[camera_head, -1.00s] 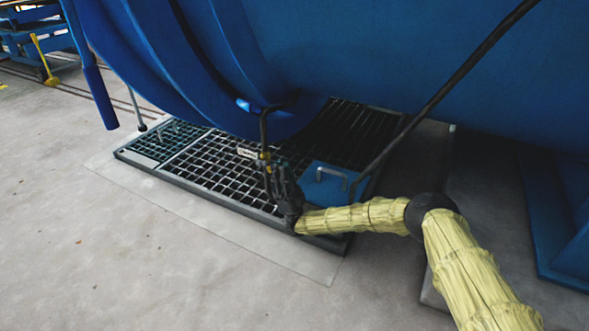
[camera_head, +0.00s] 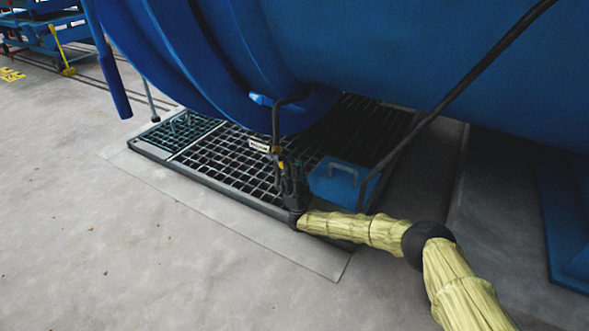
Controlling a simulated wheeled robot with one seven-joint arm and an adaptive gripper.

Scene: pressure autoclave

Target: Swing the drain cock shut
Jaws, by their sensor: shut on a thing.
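The drain cock (camera_head: 279,151) sits on a thin dark drain pipe (camera_head: 276,120) that comes down from the underside of the blue autoclave vessel (camera_head: 400,60). A small yellow part shows at the cock, and a white tag (camera_head: 259,145) hangs just left of it. My gripper (camera_head: 284,168) reaches up to the cock from below, over the floor grating, and is shut on its handle. The fingers hide most of the handle, so its exact angle is unclear. My arm in its yellow cover comes in from the lower right.
A floor grating (camera_head: 205,158) lies under the cock. A blue box with a grey handle (camera_head: 337,182) stands on it, just right of my gripper. A dark sloping pipe (camera_head: 465,83) passes at the right. Blue carts (camera_head: 45,35) stand far left. The concrete floor at lower left is clear.

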